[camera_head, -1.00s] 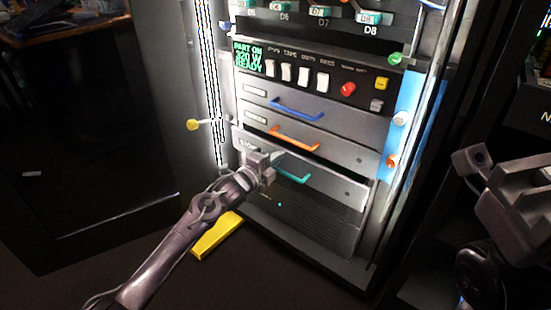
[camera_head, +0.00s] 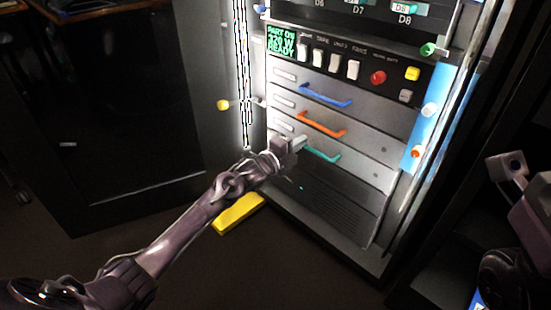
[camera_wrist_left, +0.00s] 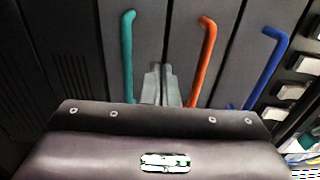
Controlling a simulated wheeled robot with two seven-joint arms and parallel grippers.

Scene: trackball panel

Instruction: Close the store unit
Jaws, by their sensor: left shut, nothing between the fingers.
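Three grey drawer units sit stacked in the rack, with a blue handle (camera_head: 325,97), an orange handle (camera_head: 319,126) and a teal handle (camera_head: 322,154). I cannot read which label says store. The teal-handled unit (camera_head: 350,170) is the lowest and looks about level with the others. My left gripper (camera_head: 298,143) is shut and empty at its upper left front, near the teal handle's left end. In the left wrist view its fingertips (camera_wrist_left: 161,85) point at the front between the teal and orange handles; contact is unclear. Part of my right gripper (camera_head: 512,172) shows at the right edge.
Above the drawers is a panel with a green display (camera_head: 281,42), white switches, a red knob (camera_head: 378,77) and a yellow button (camera_head: 412,73). A yellow knob (camera_head: 223,105) sticks out left. A yellow piece (camera_head: 238,213) lies low by the rack. A blue strip (camera_head: 436,115) runs right.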

